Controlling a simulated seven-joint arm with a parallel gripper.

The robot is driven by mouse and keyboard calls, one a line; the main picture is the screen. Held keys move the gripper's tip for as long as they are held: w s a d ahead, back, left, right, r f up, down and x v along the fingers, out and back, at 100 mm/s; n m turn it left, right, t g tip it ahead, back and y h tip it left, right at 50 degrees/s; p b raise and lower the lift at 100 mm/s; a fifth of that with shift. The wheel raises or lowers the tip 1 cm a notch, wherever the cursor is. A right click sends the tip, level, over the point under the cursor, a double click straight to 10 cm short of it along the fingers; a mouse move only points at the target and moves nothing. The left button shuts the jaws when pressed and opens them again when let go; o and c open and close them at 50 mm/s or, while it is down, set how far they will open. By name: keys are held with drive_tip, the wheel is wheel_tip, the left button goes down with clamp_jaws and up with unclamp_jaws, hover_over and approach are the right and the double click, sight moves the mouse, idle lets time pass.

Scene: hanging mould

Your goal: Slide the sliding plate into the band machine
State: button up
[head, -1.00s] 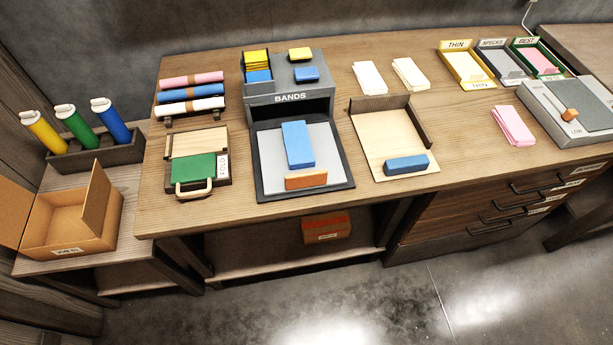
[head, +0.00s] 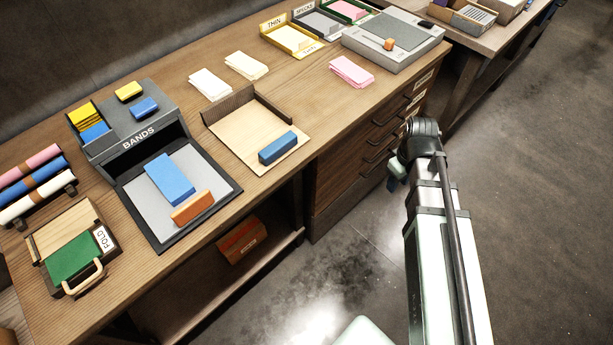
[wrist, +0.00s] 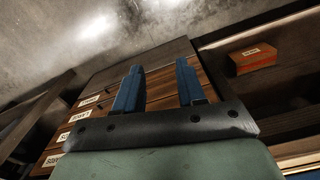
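The band machine (head: 128,133) is a dark grey housing labelled BANDS on the left part of the bench. Its sliding plate (head: 215,179) is light grey, lies pulled out in front of the opening, and has an orange-brown handle (head: 192,208) at its front edge. A blue block or stack (head: 170,179) lies on the plate. In the wrist view my gripper (wrist: 161,82) shows two blue fingers apart with nothing between them. My arm stands in front of the drawers, well right of the plate. In the head view the fingers are mostly hidden behind the wrist.
A wooden tray (head: 212,125) with a blue block (head: 278,148) stands right of the machine. A green fold board (head: 74,262) is at left. A red-orange box (head: 242,240) sits on the shelf below. Open floor lies in front of the bench.

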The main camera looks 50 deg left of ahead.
drive_tip(key=s+a+r+n, duration=0.5)
drive_tip(key=s+a, duration=0.3)
drive_tip(key=a, duration=0.3)
drive_tip(key=n, duration=1.6)
approach(190, 202)
wheel_tip(190, 202, down, 12)
drive_tip(key=shift+f, duration=0.1)
drive_tip(key=shift+c, duration=0.4)
clamp_jaws()
